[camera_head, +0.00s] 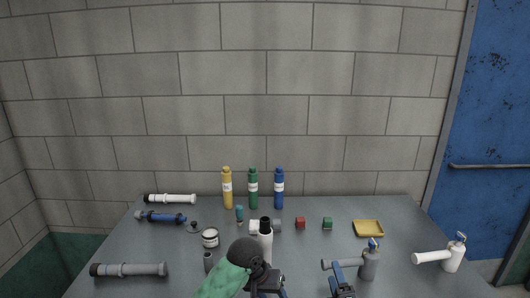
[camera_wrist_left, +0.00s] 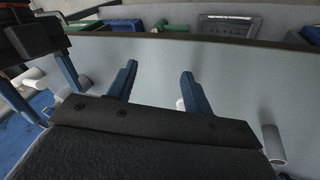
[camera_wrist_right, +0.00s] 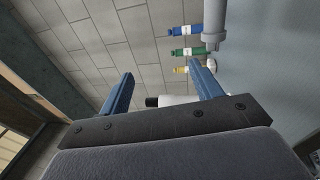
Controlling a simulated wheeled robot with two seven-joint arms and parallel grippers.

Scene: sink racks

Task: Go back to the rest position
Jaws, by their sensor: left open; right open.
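My right gripper (camera_head: 342,281) is at the front of the table, just left of a grey spray bottle (camera_head: 370,263). Its blue fingers are open and empty in the right wrist view (camera_wrist_right: 160,71). A white bottle with a black cap (camera_wrist_right: 178,100) shows beyond them, apart. My left gripper (camera_head: 270,286) is low at the front middle of the head view, partly cut off, below my green arm link. In the left wrist view its blue fingers (camera_wrist_left: 158,70) are apart, with nothing between them. That white bottle (camera_head: 265,238) stands partly hidden behind my left arm.
Yellow (camera_head: 227,190), green (camera_head: 253,190) and blue (camera_head: 279,190) bottles stand at the back of the grey table (camera_head: 300,255). Pipe parts (camera_head: 128,270) lie at the left.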

